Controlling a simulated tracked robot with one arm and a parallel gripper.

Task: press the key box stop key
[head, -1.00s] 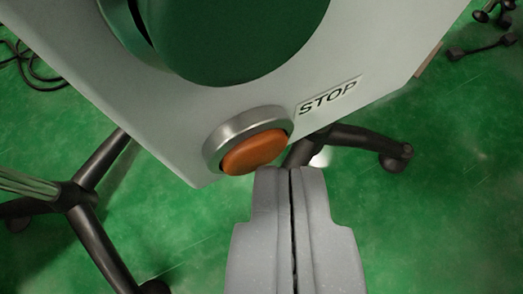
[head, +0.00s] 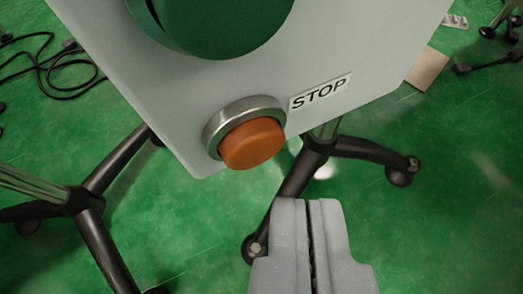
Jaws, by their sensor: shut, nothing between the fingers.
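The stop key is an orange round button (head: 252,145) in a silver metal ring (head: 213,128), low on the pale grey key box (head: 360,50). It stands out clearly from the ring. A white label (head: 320,92) reading STOP sits to its right. A large green round key (head: 225,25) is above, cut off by the top edge. My gripper (head: 307,202) is shut and empty, below and right of the orange key in the picture. The fingertips appear apart from the key.
Black stand legs with casters (head: 285,195) are below and behind the box, and another black base (head: 85,200) is at the left. A black cable (head: 50,75) lies on the green floor (head: 440,240). A tan board (head: 428,68) lies at the right.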

